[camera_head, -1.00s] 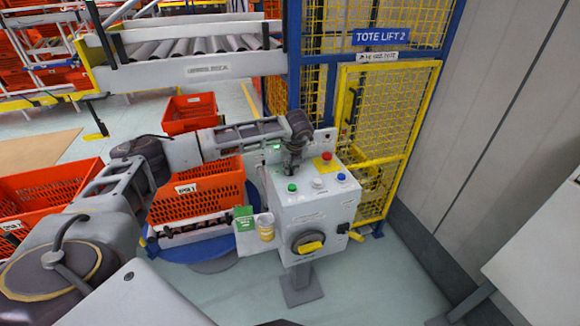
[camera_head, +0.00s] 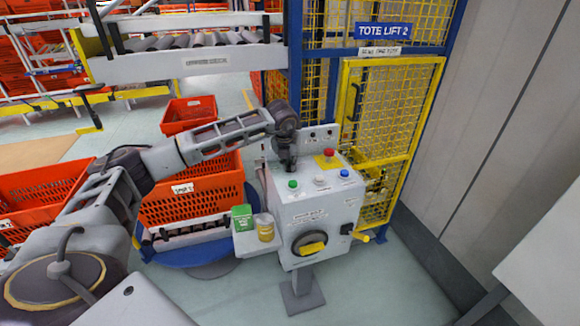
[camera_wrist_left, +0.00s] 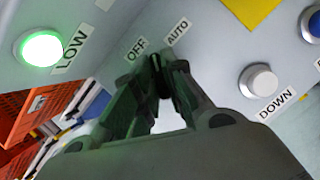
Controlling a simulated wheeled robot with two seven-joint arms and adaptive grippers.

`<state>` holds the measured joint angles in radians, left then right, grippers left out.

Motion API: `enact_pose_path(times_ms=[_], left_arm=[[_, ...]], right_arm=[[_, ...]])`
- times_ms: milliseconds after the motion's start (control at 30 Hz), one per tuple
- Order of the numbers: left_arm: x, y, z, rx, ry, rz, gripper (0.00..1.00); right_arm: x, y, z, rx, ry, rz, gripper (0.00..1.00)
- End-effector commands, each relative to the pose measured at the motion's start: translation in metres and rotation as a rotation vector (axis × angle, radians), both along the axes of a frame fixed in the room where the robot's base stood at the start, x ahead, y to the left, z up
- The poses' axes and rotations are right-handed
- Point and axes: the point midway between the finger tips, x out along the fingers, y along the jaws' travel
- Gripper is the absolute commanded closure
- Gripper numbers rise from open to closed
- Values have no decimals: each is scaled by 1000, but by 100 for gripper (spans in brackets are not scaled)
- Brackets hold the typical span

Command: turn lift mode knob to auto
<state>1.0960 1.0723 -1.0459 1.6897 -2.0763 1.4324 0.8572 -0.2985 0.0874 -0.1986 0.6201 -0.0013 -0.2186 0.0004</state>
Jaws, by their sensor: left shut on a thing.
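The grey control box (camera_head: 322,208) stands on a post in front of the lift cage. My left gripper (camera_head: 287,168) reaches down onto the back left of its sloped top. In the left wrist view my left gripper (camera_wrist_left: 160,68) is shut on the small black lift mode knob (camera_wrist_left: 157,62), which the fingers mostly hide. The printed labels OFF (camera_wrist_left: 136,48) and AUTO (camera_wrist_left: 177,32) show just beyond the fingertips. I cannot tell clearly which label the knob points to. The knob is hidden behind the gripper in the head view. My right gripper is not in view.
Near the gripper are a lit green button (camera_wrist_left: 40,48) by LOW, a white button (camera_wrist_left: 258,82) by DOWN, a blue button (camera_head: 345,173) and a red button (camera_head: 329,153) on yellow. Orange totes (camera_head: 190,187) stand left, a yellow mesh cage (camera_head: 390,130) behind.

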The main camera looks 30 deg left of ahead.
Motion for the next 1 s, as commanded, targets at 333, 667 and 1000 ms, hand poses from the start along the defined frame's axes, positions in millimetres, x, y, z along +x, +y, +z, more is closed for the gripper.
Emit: enact_pose_path(times_ms=[333, 667, 1000], left_arm=[[-3, 0, -9, 0, 15, -179, 100], [-3, 0, -9, 0, 17, -244, 100], [-3, 0, -9, 1, 19, -251, 100]], right_arm=[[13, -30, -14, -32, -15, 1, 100], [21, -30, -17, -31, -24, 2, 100], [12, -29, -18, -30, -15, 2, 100]])
